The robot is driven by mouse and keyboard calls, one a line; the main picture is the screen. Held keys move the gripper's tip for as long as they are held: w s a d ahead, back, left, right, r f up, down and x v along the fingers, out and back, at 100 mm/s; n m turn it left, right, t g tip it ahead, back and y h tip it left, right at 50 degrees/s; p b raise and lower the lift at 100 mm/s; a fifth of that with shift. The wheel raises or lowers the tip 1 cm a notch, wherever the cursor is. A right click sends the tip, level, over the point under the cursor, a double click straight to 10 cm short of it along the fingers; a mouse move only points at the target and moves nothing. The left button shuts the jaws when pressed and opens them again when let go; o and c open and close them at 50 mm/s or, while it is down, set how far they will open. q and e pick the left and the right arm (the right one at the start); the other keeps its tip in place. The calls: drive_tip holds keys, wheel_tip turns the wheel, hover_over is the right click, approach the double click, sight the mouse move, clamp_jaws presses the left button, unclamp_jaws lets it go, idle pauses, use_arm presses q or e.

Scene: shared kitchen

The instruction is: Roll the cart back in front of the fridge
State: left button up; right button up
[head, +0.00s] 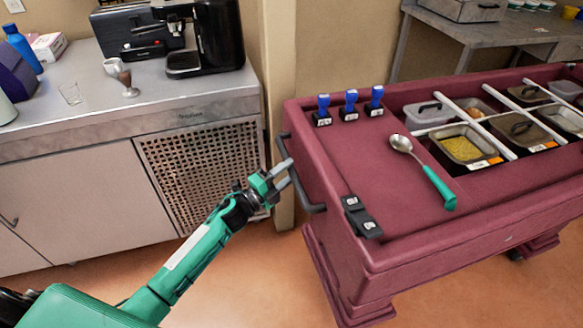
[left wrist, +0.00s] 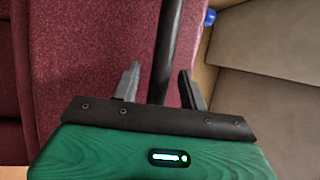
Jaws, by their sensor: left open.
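The cart (head: 380,180) is a maroon serving cart at the right of the head view, its right end cut off by the picture edge. A dark bar handle (head: 303,192) runs along its left end. My left gripper (head: 285,174) is open at this handle, its fingers pointing toward the cart. In the left wrist view, the handle (left wrist: 168,40) passes between the two spread fingers of the left gripper (left wrist: 160,73), with the maroon cart wall (left wrist: 85,60) behind. My right gripper is not in view. I cannot make out a fridge.
A grey counter (head: 205,112) with a coffee machine (head: 215,35) stands left of the cart. A grey table (head: 470,35) stands behind. Orange floor (head: 240,290) shows in front.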

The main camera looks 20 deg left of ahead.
use_arm(q)
drive_tip(key=shift+x, duration=0.8)
drive_tip(key=shift+w, duration=0.1)
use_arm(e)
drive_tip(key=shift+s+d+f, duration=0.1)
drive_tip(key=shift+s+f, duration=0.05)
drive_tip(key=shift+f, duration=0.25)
use_arm(q)
clamp_jaws()
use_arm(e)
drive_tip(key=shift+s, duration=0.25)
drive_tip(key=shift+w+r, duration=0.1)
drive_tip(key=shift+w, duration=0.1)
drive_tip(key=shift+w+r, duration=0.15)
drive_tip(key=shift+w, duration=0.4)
